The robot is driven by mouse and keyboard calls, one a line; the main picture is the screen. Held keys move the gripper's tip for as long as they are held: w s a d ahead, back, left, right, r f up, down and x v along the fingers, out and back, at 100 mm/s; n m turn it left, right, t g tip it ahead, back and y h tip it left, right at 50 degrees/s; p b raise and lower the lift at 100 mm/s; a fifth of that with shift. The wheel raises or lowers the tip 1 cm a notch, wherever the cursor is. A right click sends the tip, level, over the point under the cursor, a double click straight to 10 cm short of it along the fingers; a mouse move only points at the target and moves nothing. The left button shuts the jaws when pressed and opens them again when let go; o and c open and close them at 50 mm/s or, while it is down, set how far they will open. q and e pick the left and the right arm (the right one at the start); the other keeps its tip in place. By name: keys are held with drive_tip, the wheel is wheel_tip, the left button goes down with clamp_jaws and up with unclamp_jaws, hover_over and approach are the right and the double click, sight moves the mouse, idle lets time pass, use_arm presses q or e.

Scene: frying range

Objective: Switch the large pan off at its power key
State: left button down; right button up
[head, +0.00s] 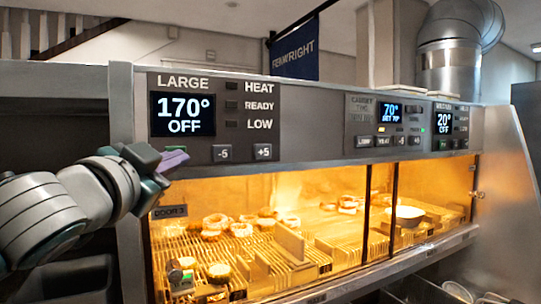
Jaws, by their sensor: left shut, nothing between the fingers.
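The LARGE control panel (212,120) is on the left of the range front. Its display (183,115) reads 170° and OFF. The HEAT, READY and LOW lamps beside it look dark. The -5 key (222,153) and the +5 key (263,152) show below. My left gripper (177,160) is shut and empty, with its purple fingertips at the panel's lower left, under the display. The spot left of the -5 key is covered by the gripper, so the power key does not show clearly. I cannot tell whether the fingertips touch the panel. My right gripper is not in view.
Below the panels is a lit glass-fronted cabinet (330,243) with fried rings on wire racks. A middle panel (388,123) reads 70°, and the MEDIUM panel (449,125) at right reads 20° OFF. A steel duct (450,60) rises behind. Bowls (456,291) sit at the lower right.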

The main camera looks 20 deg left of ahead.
use_arm(q)
drive_tip(key=shift+s+d, duration=0.25)
drive_tip(key=s+d, duration=0.4)
drive_tip(key=shift+d, duration=0.3)
idle(0.6)
drive_tip(key=s+f+n+g, duration=0.1)
drive_tip(key=s+f+g, duration=0.2)
drive_tip(key=f, duration=0.4)
drive_tip(key=s+f+n+g, duration=0.1)
drive_tip(key=s+f+g, duration=0.25)
drive_tip(key=f, duration=0.35)
drive_tip(key=s+d+f+n+g+h, duration=0.1)
drive_tip(key=s+d+f+g+h, duration=0.1)
drive_tip(key=s+d+f+g, duration=0.45)
drive_tip(key=s+d+f+g+h, duration=0.15)
drive_tip(key=s+f, duration=0.25)
drive_tip(key=s, duration=0.6)
wheel_tip(320, 180, up, 11)
drive_tip(key=s+h+p, duration=0.1)
drive_tip(key=p, duration=1.1)
drive_tip(key=shift+s+r+g+p, duration=0.15)
drive_tip(key=shift+r+g+p, duration=0.05)
drive_tip(key=shift+g+p, duration=0.15)
